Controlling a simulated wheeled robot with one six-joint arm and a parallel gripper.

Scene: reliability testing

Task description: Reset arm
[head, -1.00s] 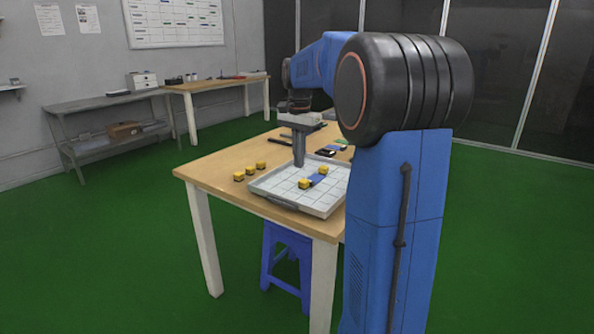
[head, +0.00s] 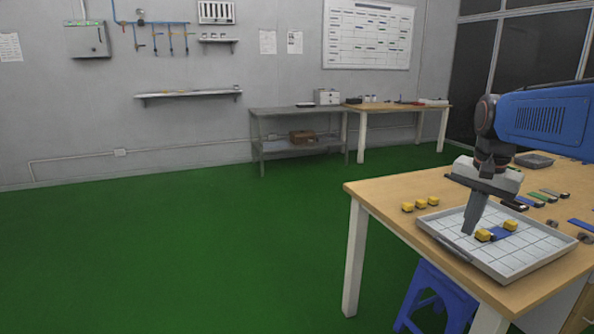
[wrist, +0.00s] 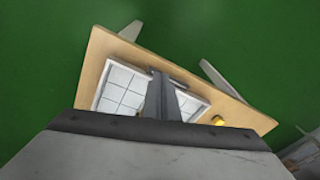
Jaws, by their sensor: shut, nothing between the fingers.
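My gripper (head: 468,232) is shut and empty. It points down over the left part of a white gridded tray (head: 545,252); I cannot tell if the tips touch it. In the wrist view, my shut fingers (wrist: 160,82) cross the tray (wrist: 116,84) and hide its middle. My blue arm (head: 548,120) reaches in from the right edge of the head view.
A blue stool (head: 435,298) is under the table. The green floor (head: 200,250) to the left is clear.

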